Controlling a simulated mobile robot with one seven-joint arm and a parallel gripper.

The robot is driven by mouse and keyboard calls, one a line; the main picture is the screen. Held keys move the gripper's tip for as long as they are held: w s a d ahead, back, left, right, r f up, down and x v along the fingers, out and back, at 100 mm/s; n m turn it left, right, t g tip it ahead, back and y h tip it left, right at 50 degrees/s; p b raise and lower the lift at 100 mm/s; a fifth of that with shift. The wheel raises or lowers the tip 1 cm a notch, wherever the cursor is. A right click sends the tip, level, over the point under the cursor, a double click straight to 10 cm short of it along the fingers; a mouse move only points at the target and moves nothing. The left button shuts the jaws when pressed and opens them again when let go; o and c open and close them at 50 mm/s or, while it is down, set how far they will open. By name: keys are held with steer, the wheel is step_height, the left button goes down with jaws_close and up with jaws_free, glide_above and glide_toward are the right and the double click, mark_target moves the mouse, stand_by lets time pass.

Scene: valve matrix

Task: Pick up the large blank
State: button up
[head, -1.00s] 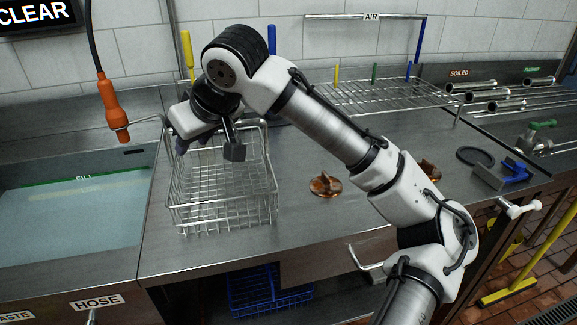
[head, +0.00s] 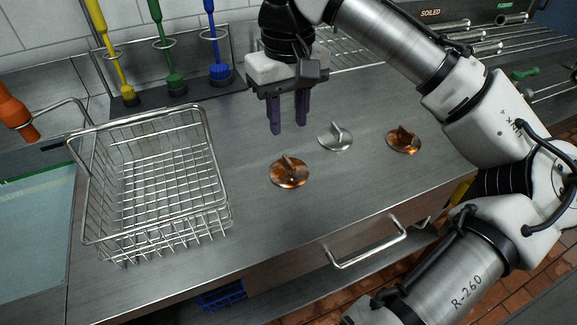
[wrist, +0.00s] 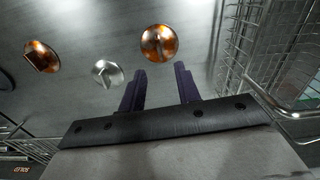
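Three round blanks with upright fins lie flat on the steel counter. A copper blank (head: 290,174) is nearest the basket and looks the widest. A silver blank (head: 336,137) and another copper blank (head: 404,140) lie to its right. In the wrist view the widest-looking copper blank (wrist: 158,43) is just beyond the fingers, with the silver blank (wrist: 107,74) and the other copper blank (wrist: 41,57) to the left. My gripper (head: 289,116) points down with its dark fingers apart and empty, above the counter and touching no blank. It also shows in the wrist view (wrist: 160,86).
A wire basket (head: 150,190) stands on the counter at left, beside a sink (head: 35,220). Yellow, green and blue brushes (head: 168,62) stand in a rack behind. A wire shelf (head: 350,50) is at the back. The counter around the blanks is otherwise clear.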

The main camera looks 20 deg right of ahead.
mark_target(289, 160)
step_height(289, 160, down, 9)
steer(key=shift+w+d+f, duration=0.1)
steer(key=shift+f, duration=0.05)
stand_by(0.4)
steer(key=shift+c, duration=0.3)
jaws_close()
